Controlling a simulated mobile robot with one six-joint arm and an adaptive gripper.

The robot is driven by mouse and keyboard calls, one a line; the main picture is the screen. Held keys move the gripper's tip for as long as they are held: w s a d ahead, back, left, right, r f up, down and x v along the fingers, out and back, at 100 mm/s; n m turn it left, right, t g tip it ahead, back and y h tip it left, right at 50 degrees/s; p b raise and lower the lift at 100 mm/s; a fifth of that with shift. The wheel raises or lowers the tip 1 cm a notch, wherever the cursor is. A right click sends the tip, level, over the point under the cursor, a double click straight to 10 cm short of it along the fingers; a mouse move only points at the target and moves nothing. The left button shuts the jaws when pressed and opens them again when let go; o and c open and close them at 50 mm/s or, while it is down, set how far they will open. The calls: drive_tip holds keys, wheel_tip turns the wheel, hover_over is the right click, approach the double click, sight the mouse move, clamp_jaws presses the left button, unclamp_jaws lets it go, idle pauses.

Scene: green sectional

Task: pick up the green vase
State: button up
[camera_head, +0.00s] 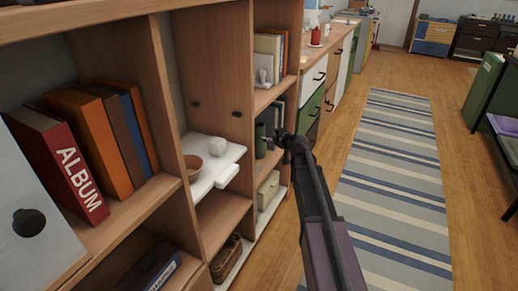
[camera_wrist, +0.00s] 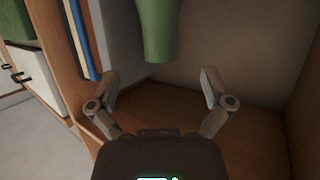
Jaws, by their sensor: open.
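The green vase (camera_head: 261,140) stands in a shelf compartment of the wooden bookcase in the head view, left of my gripper (camera_head: 283,138). In the wrist view the green vase (camera_wrist: 158,28) shows at the top centre, its upper end cut off by the frame edge. My gripper (camera_wrist: 164,88) is open there, with one finger to the left and one to the right of the vase's line. Nothing is between the fingers, and the vase appears just beyond the fingertips. In the head view my arm partly covers the compartment's right side.
Books (camera_wrist: 84,35) stand left of the vase in the wrist view, close to my left finger. A compartment side wall (camera_wrist: 303,105) rises at the right. In the head view, a bowl (camera_head: 192,167) sits on a white shelf nearer by. The striped rug (camera_head: 390,165) is clear.

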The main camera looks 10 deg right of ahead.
sight(263, 134)
drive_tip(key=shift+b+x, duration=0.7)
drive_tip(key=shift+x, duration=1.85)
drive_tip(key=shift+f, duration=0.1)
drive_tip(key=shift+b+x, duration=0.95)
drive_tip(key=shift+x, duration=1.65)
drive_tip(key=shift+c, duration=0.2)
drive_tip(key=c, duration=1.3)
